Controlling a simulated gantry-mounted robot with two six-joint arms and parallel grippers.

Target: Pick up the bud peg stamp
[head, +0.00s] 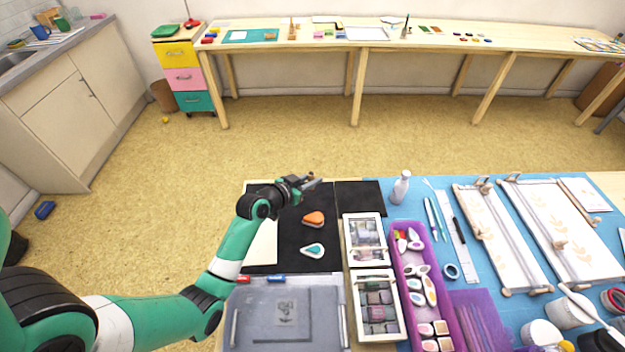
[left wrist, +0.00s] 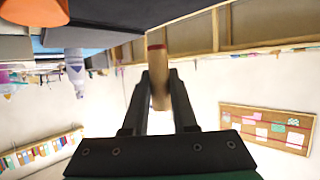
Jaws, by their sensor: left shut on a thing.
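My left gripper (head: 305,184) is over the far edge of the black mat (head: 262,262), above the table. In the left wrist view the gripper (left wrist: 160,95) is shut on a slim wooden peg stamp (left wrist: 157,60) with a reddish band near one end. In the head view the peg is small and mostly hidden by the fingers. I cannot read a bud design on it. My right gripper is not in view.
An orange inkpad (head: 314,219) and a teal-and-white inkpad (head: 312,251) lie on the mat. Framed stamp boxes (head: 347,255) and a purple tray (head: 406,300) stand to the right. A white bottle (head: 400,188) stands on the blue cloth behind.

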